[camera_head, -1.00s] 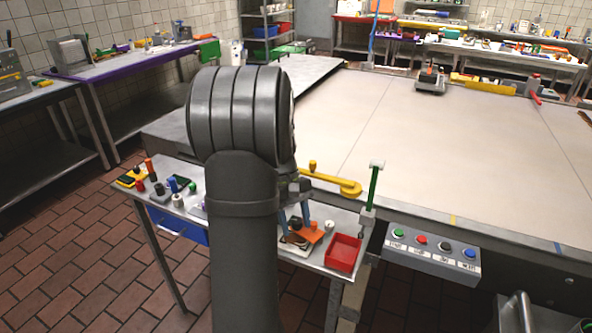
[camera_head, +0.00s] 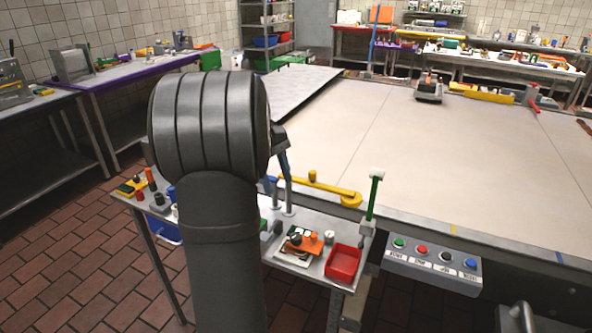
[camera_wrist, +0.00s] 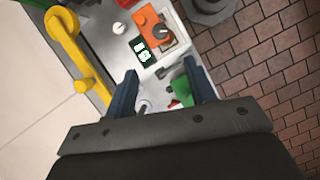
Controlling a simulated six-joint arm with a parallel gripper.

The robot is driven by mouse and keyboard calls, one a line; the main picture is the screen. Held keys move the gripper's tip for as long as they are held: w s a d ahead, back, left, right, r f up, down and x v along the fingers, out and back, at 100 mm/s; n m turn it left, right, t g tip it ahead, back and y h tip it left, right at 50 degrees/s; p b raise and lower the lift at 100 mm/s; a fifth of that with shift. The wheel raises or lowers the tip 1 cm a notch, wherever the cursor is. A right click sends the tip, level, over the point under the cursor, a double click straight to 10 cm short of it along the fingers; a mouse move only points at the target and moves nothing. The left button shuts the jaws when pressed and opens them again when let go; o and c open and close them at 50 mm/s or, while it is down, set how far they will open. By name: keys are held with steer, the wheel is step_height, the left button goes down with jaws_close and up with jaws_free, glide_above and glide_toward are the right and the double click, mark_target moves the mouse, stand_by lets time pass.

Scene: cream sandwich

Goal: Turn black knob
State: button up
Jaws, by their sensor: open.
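A black knob (camera_head: 295,240) sits on an orange block on a white box on the small side table. In the wrist view the black knob (camera_wrist: 163,37) shows on the orange block (camera_wrist: 147,20), with a dark green label beside it. My gripper (camera_head: 280,205) is over the side table, left of and behind the knob in the head view. Its two blue fingers are apart and nothing shows held between them. In the wrist view the knob is ahead of the open gripper (camera_wrist: 163,82), apart from both fingertips.
A red tray (camera_head: 343,262) stands right of the knob. A yellow handle (camera_head: 325,188) runs along the big table's edge, and a green post (camera_head: 371,195) rises near it. A button panel (camera_head: 432,262) hangs at right. Several small items lie at the side table's left end.

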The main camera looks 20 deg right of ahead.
steer(key=s+d+r+m+t+y, duration=0.2)
steer(key=s+d+r+m+t, duration=0.25)
steer(key=m, duration=1.05)
steer(key=shift+g, duration=0.35)
steer(key=f, duration=0.3)
steer(key=s+a+f, duration=0.1)
steer(key=f, duration=0.6)
steer(key=shift+s+a, duration=0.2)
steer(key=shift+a, duration=0.05)
step_height(320, 180, up, 10)
steer(key=shift+r, duration=0.1)
